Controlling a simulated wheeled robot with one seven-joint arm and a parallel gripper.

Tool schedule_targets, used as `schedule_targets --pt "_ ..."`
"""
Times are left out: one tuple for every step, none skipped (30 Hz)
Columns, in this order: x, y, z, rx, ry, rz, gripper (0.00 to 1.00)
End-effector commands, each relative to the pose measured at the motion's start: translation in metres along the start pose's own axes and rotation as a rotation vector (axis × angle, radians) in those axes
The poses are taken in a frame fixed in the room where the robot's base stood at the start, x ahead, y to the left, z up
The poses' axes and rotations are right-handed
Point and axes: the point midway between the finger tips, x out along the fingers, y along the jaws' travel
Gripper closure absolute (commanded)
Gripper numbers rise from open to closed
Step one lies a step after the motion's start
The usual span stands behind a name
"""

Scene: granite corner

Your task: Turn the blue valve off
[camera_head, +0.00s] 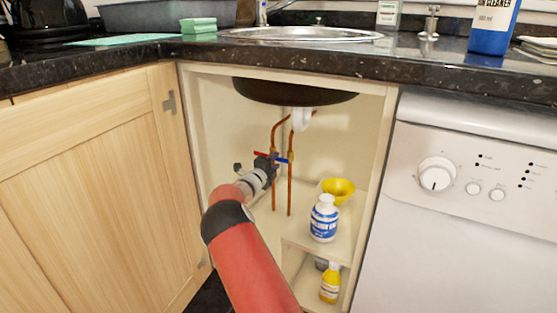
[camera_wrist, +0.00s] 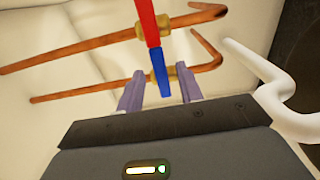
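The blue valve (camera_wrist: 161,78) is a flat blue lever on a brass fitting on the lower copper pipe in the wrist view. In the head view its blue lever (camera_head: 283,160) shows beside my gripper, inside the open sink cabinet. A red valve lever (camera_wrist: 148,22) sits on the other pipe and partly overlaps the blue one in the wrist view; it also shows in the head view (camera_head: 260,155). My gripper (camera_wrist: 158,75) is open. In the wrist view the blue lever appears between its two fingers, with a gap on each side. I cannot tell their exact depth.
Two copper pipes (camera_head: 290,190) run up the cabinet's back, with a white drain pipe (camera_head: 301,119) under the sink bowl. A white-and-blue bottle (camera_head: 324,218) and a yellow bowl (camera_head: 339,190) stand on a shelf at lower right. A yellow bottle (camera_head: 330,284) stands below.

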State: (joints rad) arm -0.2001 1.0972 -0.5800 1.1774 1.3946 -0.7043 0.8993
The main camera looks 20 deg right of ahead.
Motion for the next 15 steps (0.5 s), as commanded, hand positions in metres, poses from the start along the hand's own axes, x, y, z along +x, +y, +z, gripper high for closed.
schedule_targets --pt "-0.009 0.0 0.001 -0.001 -0.003 0.002 0.64" --pt "-0.013 0.0 0.0 -0.001 -0.002 0.002 0.64" --pt "-0.018 0.0 0.001 -0.001 -0.001 0.002 0.64" --pt "-0.022 0.0 0.001 -0.001 -0.001 0.002 0.64" --pt "-0.025 0.0 0.0 0.0 -0.001 0.002 0.64" --pt "-0.028 0.0 0.0 -0.001 -0.001 0.001 0.64" --pt "-0.029 0.0 0.0 -0.001 -0.001 0.001 0.64" --pt "-0.031 0.0 0.0 -0.001 -0.001 0.0 0.64" --pt "-0.032 0.0 0.0 -0.001 -0.001 0.0 0.64" --pt "-0.032 0.0 0.0 -0.001 -0.001 0.0 0.64" --pt "-0.033 0.001 0.0 -0.002 -0.001 0.0 0.64" --pt "-0.033 0.001 0.0 -0.002 -0.001 0.0 0.64" --pt "-0.033 0.001 0.0 -0.002 -0.001 0.0 0.64" --pt "-0.033 0.001 0.0 -0.001 -0.001 0.0 0.64" --pt "-0.033 0.001 0.0 -0.001 -0.001 0.0 0.64"
